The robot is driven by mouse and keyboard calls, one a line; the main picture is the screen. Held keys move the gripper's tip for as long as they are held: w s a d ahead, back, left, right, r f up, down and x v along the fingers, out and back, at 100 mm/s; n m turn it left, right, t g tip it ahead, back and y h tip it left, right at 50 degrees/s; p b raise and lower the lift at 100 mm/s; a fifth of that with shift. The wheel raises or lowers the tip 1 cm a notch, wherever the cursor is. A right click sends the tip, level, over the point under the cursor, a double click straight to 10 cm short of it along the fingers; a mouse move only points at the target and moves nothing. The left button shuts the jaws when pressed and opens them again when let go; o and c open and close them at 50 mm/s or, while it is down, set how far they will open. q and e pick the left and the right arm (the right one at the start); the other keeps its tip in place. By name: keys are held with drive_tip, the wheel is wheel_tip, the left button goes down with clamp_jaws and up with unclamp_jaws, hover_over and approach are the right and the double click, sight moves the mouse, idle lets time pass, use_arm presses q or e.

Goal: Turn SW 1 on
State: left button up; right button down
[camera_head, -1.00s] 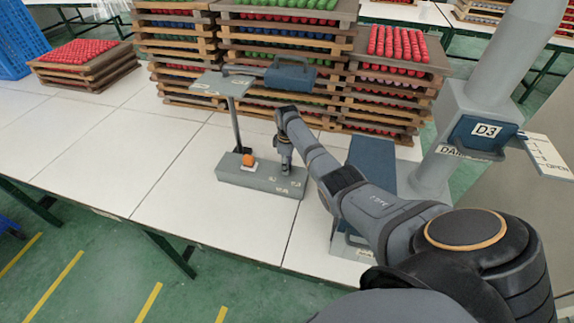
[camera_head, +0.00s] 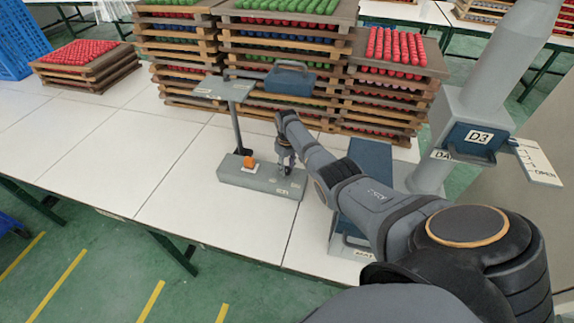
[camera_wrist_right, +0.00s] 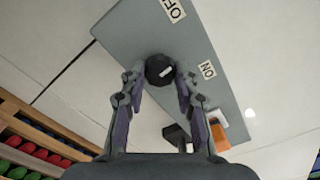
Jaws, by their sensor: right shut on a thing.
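The grey switch box (camera_head: 240,178) sits on the white table, with an orange button or lamp (camera_head: 249,162) towards its left end. In the right wrist view the box (camera_wrist_right: 125,32) shows a round dark knob (camera_wrist_right: 159,70) with a white mark. An OFF label (camera_wrist_right: 173,9) and an ON label (camera_wrist_right: 207,69) lie around it. The mark points roughly towards ON. My right gripper (camera_head: 284,168) points down at the box, and its fingertips (camera_wrist_right: 160,77) are shut on both sides of the knob. The SW 1 lettering cannot be read clearly. My left gripper is not in view.
A post with a grey plate (camera_head: 223,89) rises behind the box. Stacked wooden trays (camera_head: 178,60) of coloured pieces stand at the back. A blue-grey case (camera_head: 290,78) is near the post. A D3 column (camera_head: 470,140) stands right.

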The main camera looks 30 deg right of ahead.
sight(287, 169)
drive_tip(key=m+p, duration=0.1)
drive_tip(key=m, duration=0.4)
drive_tip(key=shift+m, duration=0.3)
drive_tip(key=m, duration=0.5)
drive_tip(key=shift+p, duration=0.35)
drive_tip(key=c, duration=1)
unclamp_jaws()
drive_tip(key=shift+r, duration=0.1)
wheel_tip(287, 169, up, 12)
drive_tip(key=shift+f, duration=0.15)
